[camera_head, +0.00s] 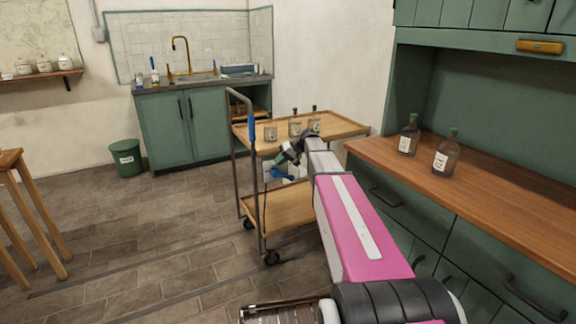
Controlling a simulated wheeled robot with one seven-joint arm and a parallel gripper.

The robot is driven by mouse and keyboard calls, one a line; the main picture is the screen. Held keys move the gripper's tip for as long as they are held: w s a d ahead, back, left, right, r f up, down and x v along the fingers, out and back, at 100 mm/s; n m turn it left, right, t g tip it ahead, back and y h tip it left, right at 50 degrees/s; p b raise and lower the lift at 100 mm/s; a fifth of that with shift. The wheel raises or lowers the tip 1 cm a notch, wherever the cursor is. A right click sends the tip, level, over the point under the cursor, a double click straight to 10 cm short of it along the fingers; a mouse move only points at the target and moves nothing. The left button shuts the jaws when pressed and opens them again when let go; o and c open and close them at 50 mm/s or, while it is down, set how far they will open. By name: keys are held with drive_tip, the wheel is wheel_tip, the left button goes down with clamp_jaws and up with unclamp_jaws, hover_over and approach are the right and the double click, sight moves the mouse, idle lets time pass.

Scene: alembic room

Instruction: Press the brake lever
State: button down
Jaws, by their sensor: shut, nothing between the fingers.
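The blue brake lever (252,122) sits on the left upright of the wooden trolley's metal handle, at the near left corner of the trolley (350,127). It stands nearly upright, and a thin dark cable runs down below it. My gripper (283,158) is shut and empty, at the end of my pink and white arm. It shows in front of the trolley, to the right of and lower than the lever, with a visible gap in the picture. The fingertips are small, and their depth relative to the lever is hard to tell.
Several labelled jars (295,128) stand on the trolley's top. A blue and white item (281,174) shows below my gripper. A wooden counter (480,186) with two bottles is at right. A green bin (126,157) stands at back left.

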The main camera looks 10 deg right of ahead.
drive_tip(key=shift+s+a+r, duration=0.4)
drive_tip(key=shift+a+r, duration=0.15)
drive_tip(key=shift+a, duration=0.25)
drive_tip(key=shift+s+a+r, duration=0.4)
drive_tip(key=shift+a+r, duration=0.1)
drive_tip(key=shift+a, duration=0.3)
drive_tip(key=s+d+f+h, duration=0.2)
drive_tip(key=s+f, duration=0.4)
drive_tip(key=s, duration=0.5)
drive_tip(key=s+d+f+m+g+h, duration=0.1)
drive_tip(key=s+f+h, duration=0.3)
drive_tip(key=s, duration=0.7)
drive_tip(key=s+d+f+m+h, duration=0.1)
drive_tip(key=s+d+f+h, duration=0.2)
drive_tip(key=s+f, duration=0.6)
drive_tip(key=shift+s+g+h, duration=0.3)
drive_tip(key=shift+s+g, duration=0.1)
drive_tip(key=shift+s, duration=0.55)
drive_tip(key=c, duration=1.8)
unclamp_jaws()
